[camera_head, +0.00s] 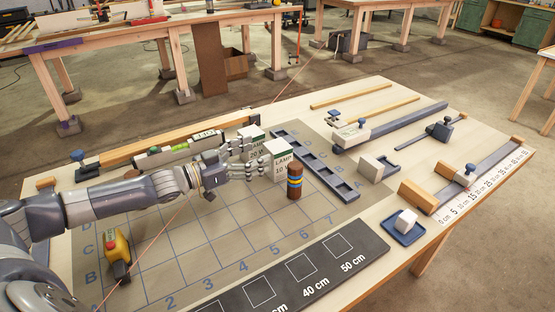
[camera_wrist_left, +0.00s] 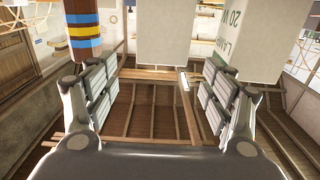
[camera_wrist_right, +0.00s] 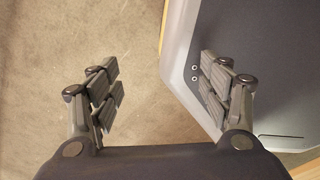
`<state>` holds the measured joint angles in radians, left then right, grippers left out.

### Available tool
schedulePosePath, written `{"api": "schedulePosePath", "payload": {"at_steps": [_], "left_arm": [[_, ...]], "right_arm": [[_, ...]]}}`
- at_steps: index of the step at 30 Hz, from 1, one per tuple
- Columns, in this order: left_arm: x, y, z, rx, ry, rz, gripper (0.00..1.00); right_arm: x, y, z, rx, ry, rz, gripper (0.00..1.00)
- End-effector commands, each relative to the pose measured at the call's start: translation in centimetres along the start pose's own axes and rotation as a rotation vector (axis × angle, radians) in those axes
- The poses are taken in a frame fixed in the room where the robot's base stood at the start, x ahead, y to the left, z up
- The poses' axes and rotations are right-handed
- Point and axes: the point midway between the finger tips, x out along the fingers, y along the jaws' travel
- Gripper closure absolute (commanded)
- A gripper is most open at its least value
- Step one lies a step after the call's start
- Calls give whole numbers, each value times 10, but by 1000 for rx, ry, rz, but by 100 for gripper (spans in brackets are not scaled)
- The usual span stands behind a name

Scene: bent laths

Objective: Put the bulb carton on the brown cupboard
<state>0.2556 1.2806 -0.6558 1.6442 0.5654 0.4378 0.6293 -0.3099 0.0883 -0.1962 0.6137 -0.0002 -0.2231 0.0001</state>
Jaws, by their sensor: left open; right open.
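Two white bulb cartons stand on the gridded mat (camera_head: 160,235), a 10 W carton (camera_head: 280,160) nearer and a 20 W carton (camera_head: 252,139) behind it. My left gripper (camera_head: 250,158) is open at their left side. In the left wrist view, whose picture is upside down, the 10 W carton (camera_wrist_left: 163,35) is ahead, in line with the gap between the fingers, and the 20 W carton (camera_wrist_left: 245,40) is beside one finger. My right gripper (camera_wrist_right: 160,85) is open and empty, seen only in its wrist view. No brown cupboard can be made out for certain.
A striped cylinder (camera_head: 294,182) stands close in front of the 10 W carton. A blue-grey slotted rack (camera_head: 315,165) lies just behind. Clamps and a ruler (camera_head: 490,175) lie right. A brown panel (camera_head: 210,60) stands under the back bench.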

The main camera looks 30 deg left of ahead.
Motion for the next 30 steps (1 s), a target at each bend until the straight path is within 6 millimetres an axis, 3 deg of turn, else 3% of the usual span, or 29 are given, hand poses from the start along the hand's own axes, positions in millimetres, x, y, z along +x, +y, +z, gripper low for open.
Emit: {"api": "schedulePosePath", "payload": {"at_steps": [1, 11, 24, 30], "left_arm": [[0, 0, 11, -3, 0, -1, 25], [21, 0, 6, 0, 2, 0, 25], [69, 0, 5, 0, 3, -1, 25], [75, 0, 6, 1, 0, 0, 25]], "right_arm": [[0, 0, -3, 0, 5, 0, 29], [-2, -6, -21, 2, 32, -7, 29], [-10, -11, -16, 0, 22, -14, 29], [-10, -7, -14, -2, 20, -9, 29]]}}
